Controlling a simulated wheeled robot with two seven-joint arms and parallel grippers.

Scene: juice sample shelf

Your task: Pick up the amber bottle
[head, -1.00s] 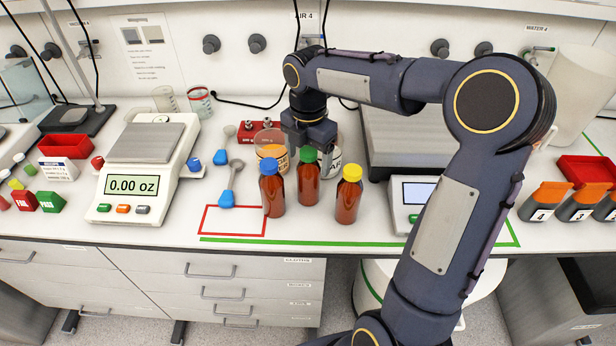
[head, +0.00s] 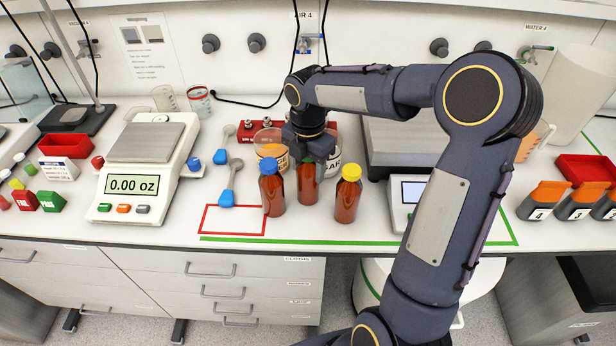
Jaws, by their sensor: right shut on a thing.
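Three amber bottles stand upright on the bench. One has a blue cap (head: 272,190), one stands in the middle (head: 308,186), and one has a yellow cap (head: 347,195). My right gripper (head: 309,160) points down over the middle bottle and is shut on its top. The green cap seen on it earlier is now mostly hidden by the gripper. The middle bottle appears to stand on the bench still, between the other two and close to both. My left gripper is not in view.
A digital scale (head: 142,185) reads 0.00 oz at left. A red outlined square (head: 234,207) and blue-handled spoons (head: 226,197) lie left of the bottles. Jars stand close behind them. A larger scale (head: 405,192) is at right, partly behind my right arm.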

